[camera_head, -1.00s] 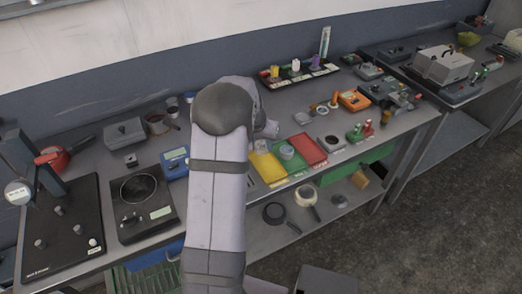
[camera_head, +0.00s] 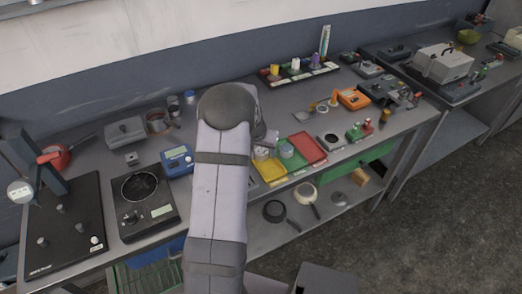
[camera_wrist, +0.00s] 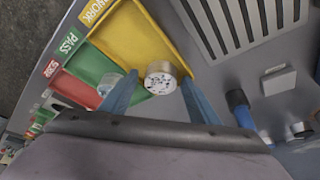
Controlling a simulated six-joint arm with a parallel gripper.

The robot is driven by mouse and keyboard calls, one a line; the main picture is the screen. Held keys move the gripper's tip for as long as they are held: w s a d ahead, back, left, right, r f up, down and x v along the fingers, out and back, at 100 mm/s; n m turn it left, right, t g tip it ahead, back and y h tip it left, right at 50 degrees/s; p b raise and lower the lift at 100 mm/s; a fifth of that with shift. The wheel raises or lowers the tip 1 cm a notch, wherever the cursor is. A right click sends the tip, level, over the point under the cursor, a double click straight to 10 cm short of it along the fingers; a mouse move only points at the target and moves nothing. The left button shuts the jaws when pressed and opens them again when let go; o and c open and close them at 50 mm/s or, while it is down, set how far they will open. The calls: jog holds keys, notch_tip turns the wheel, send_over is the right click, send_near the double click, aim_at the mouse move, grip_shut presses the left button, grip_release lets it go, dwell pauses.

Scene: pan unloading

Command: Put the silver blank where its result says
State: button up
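The silver blank (camera_wrist: 161,77) is a short round cylinder with dark specks on its pale top. It stands upright at the near end of the yellow REWORK tray (camera_wrist: 150,35); it also shows in the head view (camera_head: 262,154). My gripper (camera_wrist: 160,78) has its two blue fingers on either side of the blank, with a gap showing on both sides. Beside it are the green PASS tray (camera_wrist: 92,64) and the red SCRAP tray (camera_wrist: 70,88). A second, greyish cylinder (camera_head: 286,151) stands in the green tray, partly behind a finger in the wrist view.
A blue meter (camera_head: 177,160) and a black hotplate (camera_head: 143,200) stand left of my arm. A black rack with coloured pieces (camera_head: 300,72) is at the back.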

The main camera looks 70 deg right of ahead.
jog(key=shift+w, duration=0.1)
dwell(0.3)
jog(key=shift+r, duration=0.25)
jog(key=shift+a+r, duration=0.15)
jog(key=shift+r, duration=0.35)
jog(key=b+v, duration=0.2)
jog(key=v, duration=0.8)
jog(key=shift+a+r+b, duration=0.2)
jog(key=shift+r+b, duration=0.15)
